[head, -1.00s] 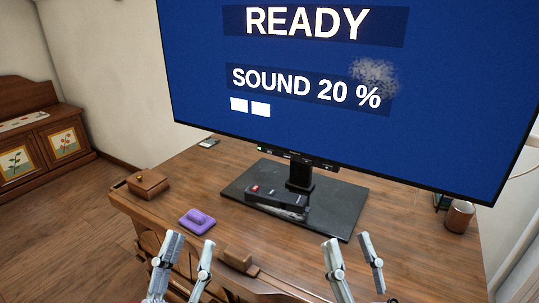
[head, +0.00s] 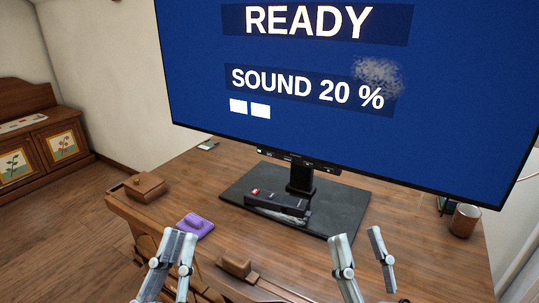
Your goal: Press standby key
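The monitor (head: 330,75) shows READY and SOUND 20 % on a blue screen. A small control strip (head: 290,159) with a green light sits under its lower edge. A dark box-shaped unit (head: 285,204) with a red key (head: 256,191) at its left end lies on the black stand base (head: 338,221). My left gripper (head: 178,236) is at the lower left, near the table's front edge, its fingers close together; whether they touch is unclear. My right gripper (head: 358,235) is open and empty at the lower right. Neither gripper touches the unit.
On the wooden desk (head: 420,240) are a lidded wooden box (head: 145,186), a purple object (head: 194,225), a brown block (head: 237,266) and a brown cup (head: 465,219). A low wooden cabinet (head: 35,140) stands at the far left. The desk right of the stand base is mostly clear.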

